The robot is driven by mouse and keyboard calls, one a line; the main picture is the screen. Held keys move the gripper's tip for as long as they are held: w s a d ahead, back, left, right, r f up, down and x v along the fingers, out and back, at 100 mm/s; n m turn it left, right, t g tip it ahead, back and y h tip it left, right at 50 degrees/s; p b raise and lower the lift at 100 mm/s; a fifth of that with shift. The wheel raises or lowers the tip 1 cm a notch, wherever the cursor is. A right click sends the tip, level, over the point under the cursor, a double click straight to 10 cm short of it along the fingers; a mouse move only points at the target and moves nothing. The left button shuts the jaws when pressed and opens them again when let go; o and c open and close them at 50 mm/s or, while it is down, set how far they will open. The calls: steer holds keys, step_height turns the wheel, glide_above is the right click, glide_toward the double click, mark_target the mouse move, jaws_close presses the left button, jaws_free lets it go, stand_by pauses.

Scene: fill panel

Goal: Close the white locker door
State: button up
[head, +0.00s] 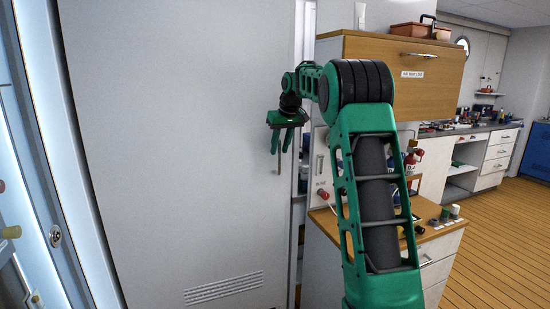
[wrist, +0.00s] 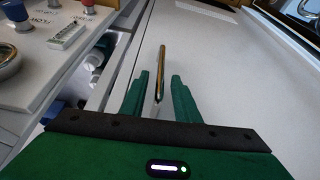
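The white locker door (head: 185,130) fills the left and middle of the head view. It is a tall flat panel with a vent near its bottom, and it also shows in the wrist view (wrist: 225,75). A narrow gap with items inside shows along its handle-side edge, so it looks slightly ajar. A slim vertical door handle (head: 280,160) sits near that edge. My gripper (head: 282,141) is at the handle with its fingers pointing down. In the wrist view my gripper (wrist: 158,100) is open, and the handle (wrist: 161,70) stands between the fingers with room on both sides.
A wooden cabinet (head: 385,80) and a counter with a white-fronted drawer (head: 437,257) stand just right of the door. A control panel (wrist: 50,35) with knobs is beside the gap. A lit frame (head: 50,150) is at far left. Wooden floor (head: 500,245) is clear at right.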

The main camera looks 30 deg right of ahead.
steer(key=v, duration=0.6)
steer(key=shift+w+a, duration=0.1)
stand_by(0.3)
steer(key=s+a+f+m+g, duration=0.1)
steer(key=s+a+f, duration=0.4)
steer(key=s, duration=1.1)
steer(key=s+a+f+m+g, duration=0.2)
steer(key=s+a+f, duration=0.3)
steer(key=s+f, duration=0.4)
steer(key=s+a+f+m+g, duration=0.1)
steer(key=s+a+f, duration=0.4)
steer(key=s, duration=1.9)
step_height(320, 180, down, 2)
steer(key=shift+a+m+g+y, duration=0.3)
steer(key=shift+a+m+y, duration=0.05)
steer(key=shift+m+y, duration=0.05)
